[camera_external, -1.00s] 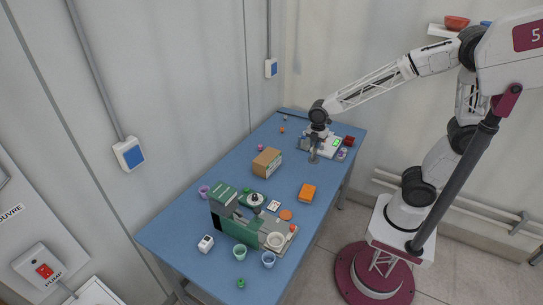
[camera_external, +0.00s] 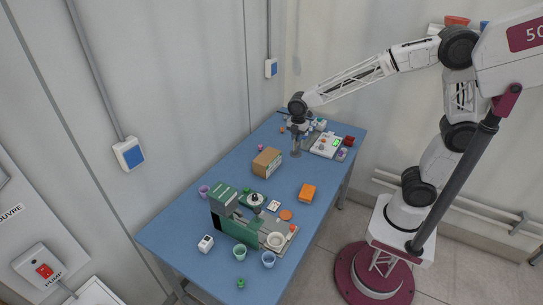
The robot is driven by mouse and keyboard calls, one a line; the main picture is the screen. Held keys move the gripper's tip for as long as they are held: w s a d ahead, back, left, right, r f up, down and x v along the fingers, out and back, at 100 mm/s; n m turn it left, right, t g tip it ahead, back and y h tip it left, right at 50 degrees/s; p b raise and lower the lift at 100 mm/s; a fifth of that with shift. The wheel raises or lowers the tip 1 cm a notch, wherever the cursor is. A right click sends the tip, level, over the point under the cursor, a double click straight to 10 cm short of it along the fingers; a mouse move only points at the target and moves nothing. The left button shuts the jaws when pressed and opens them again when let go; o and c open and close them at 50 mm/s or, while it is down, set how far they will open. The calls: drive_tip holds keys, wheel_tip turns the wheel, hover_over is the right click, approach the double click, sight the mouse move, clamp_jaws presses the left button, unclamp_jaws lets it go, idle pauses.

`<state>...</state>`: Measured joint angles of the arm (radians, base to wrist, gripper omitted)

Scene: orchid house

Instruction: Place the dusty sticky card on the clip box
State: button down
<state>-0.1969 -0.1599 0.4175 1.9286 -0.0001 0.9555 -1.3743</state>
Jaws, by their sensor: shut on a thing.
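My gripper (camera_external: 296,153) points down over the far half of the blue table, to the right of a brown cardboard box (camera_external: 267,162) and apart from it. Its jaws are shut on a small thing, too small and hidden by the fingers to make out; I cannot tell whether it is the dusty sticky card. I cannot tell whether the orange box or the cardboard box is the clip box.
Bare table separates the two boxes.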

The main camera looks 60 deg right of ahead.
drive_tip(key=w+a+f, duration=0.1)
drive_tip(key=w+a, duration=0.2)
drive_tip(key=w, duration=1.2)
drive_tip(key=shift+w+f, duration=0.25)
drive_tip(key=shift+f, duration=1.7)
drive_tip(key=shift+f, duration=0.2)
drive_tip(key=c, duration=1.1)
unclamp_jaws()
drive_tip(key=shift+o, duration=0.2)
wheel_tip(320, 180, up, 12)
drive_tip(key=shift+r, duration=0.2)
